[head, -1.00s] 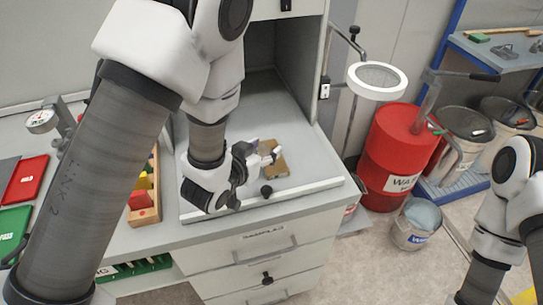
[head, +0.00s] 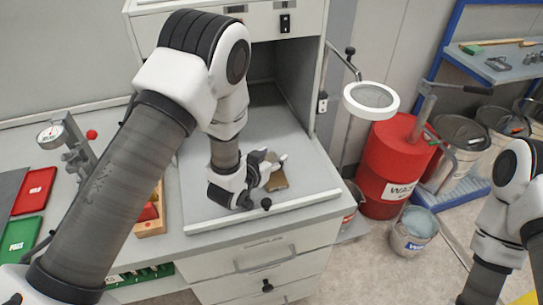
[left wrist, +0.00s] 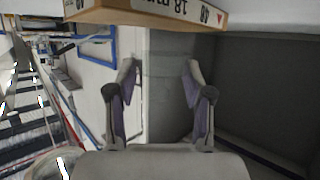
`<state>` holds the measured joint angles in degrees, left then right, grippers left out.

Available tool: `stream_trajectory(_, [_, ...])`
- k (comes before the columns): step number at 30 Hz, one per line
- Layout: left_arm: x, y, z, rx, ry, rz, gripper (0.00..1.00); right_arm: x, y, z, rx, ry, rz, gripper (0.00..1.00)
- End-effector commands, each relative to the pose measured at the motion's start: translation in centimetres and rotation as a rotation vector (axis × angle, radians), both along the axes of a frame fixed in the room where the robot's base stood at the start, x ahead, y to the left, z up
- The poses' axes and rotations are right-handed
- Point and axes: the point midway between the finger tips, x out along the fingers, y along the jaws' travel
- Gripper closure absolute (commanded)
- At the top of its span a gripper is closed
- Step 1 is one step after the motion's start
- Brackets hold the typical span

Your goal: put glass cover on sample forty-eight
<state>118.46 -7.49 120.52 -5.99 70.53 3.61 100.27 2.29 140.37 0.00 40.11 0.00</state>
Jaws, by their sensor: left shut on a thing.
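A small brown sample board (head: 277,180) lies on the grey floor of the booth in the head view. It fills the top edge of the left wrist view as a tan slab (left wrist: 150,12) with printed labels, upside down and partly cut off, so I cannot read the number surely. My left gripper (head: 274,164) is just above and beside the board. In the left wrist view its two fingers (left wrist: 161,78) stand apart around a clear thing, likely the glass cover, whose outline I can barely make out. My right gripper is outside the view.
The booth tray's raised front rim (head: 265,212) is near the gripper, with a dark knob by it. A ring lamp (head: 371,100) and a red waste drum (head: 393,165) stand right. A wooden tray of coloured pieces (head: 150,222) and red and green panels lie left.

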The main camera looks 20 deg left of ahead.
Motion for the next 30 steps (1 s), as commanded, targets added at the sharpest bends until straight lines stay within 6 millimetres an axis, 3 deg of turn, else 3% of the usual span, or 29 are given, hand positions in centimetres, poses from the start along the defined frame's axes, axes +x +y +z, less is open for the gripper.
stream_trajectory(9, [0.0,0.0,-0.7,0.0,0.0,0.0,0.83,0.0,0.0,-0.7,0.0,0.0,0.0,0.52])
stream_trajectory(10, [0.0,0.0,-0.7,0.0,0.0,0.0,0.45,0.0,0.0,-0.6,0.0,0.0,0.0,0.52])
stream_trajectory(12, [0.0,0.0,-0.8,0.0,0.001,0.0,0.23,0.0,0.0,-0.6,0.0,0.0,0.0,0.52])
stream_trajectory(21, [0.0,0.0,-0.7,0.0,0.001,0.0,0.23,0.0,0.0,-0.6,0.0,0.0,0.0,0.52])
stream_trajectory(26, [0.0,0.0,1.2,0.0,0.0,0.0,0.23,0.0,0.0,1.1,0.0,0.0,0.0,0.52])
stream_trajectory(30, [-3.0,0.6,1.2,0.001,0.002,0.001,0.23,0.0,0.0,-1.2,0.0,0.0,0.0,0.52])
